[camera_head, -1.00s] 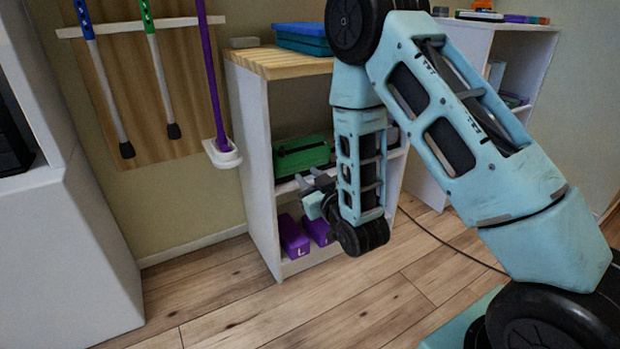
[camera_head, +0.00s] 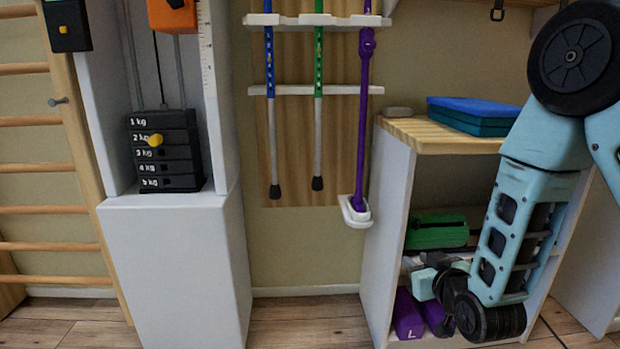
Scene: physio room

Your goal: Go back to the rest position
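My arm, light blue with black joints, comes in at the right edge and hangs down in front of a white shelf unit with a wooden top (camera_head: 400,132). My gripper (camera_head: 418,268) is at the arm's lower end, pointing left, in front of the lower shelves. It is small and dark here, and I cannot tell whether its fingers are open or shut. A green object (camera_head: 437,236) lies on the shelf behind and above it. Purple blocks (camera_head: 407,316), one marked L, stand on the bottom shelf below it. My arm partly hides the shelf's right side.
Blue, green and purple sticks (camera_head: 364,120) hang on a wall rack. A weight stack (camera_head: 165,150) stands over a white cabinet (camera_head: 180,260). Wall bars (camera_head: 30,185) are at the far left.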

